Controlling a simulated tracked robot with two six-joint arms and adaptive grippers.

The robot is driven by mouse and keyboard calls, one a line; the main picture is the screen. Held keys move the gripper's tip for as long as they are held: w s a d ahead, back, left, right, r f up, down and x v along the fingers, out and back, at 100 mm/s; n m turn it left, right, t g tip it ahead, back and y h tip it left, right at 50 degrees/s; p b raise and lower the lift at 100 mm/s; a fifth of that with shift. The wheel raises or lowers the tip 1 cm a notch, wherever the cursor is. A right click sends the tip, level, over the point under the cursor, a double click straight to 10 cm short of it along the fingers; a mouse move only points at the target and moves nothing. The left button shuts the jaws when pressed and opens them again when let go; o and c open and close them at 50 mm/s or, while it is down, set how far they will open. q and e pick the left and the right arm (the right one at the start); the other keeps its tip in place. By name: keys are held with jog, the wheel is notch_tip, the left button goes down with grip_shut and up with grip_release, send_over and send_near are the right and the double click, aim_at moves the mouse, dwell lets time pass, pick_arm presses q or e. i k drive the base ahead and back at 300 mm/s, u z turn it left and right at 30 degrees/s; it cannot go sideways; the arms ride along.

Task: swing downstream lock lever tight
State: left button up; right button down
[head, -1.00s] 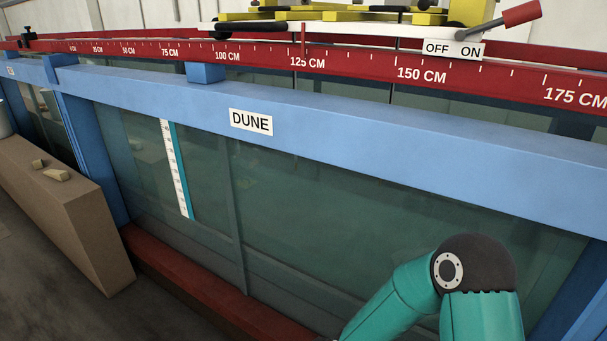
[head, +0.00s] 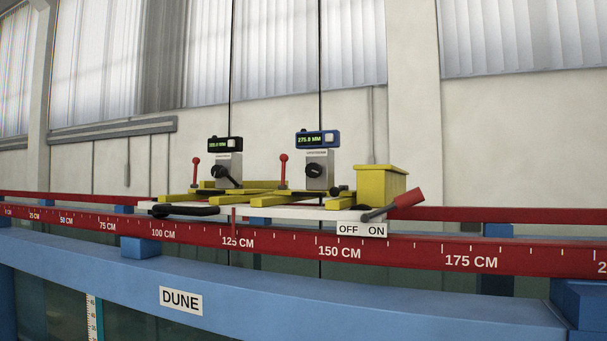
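A white carriage (head: 285,212) with yellow bars rides on the red rails. Two upright red-knobbed levers stand on it, a left one (head: 196,172) and a right one (head: 283,170). Each is beside a grey post with a black knob, the left knob (head: 222,173) and the right knob (head: 314,170). A larger lever with a red grip (head: 405,198) slants up to the right above an OFF/ON plate (head: 361,229). No readable label marks which lever is the downstream lock, and I cannot tell how tight any is. Neither gripper is in view.
A black-cased display (head: 225,144) and a blue-cased display (head: 318,138) top the posts. A yellow box (head: 381,185) stands at the carriage's right. The red scale rail (head: 500,260) and blue beam (head: 330,295) with a DUNE label run across the front.

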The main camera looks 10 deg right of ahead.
aim_at(224, 172)
jog(key=u, duration=0.85)
jog(key=i, duration=0.15)
jog(key=z, duration=2.25)
jog(key=k, duration=1.55)
jog(key=u, duration=1.1)
jog(key=i, duration=1)
jog(key=z, duration=0.05)
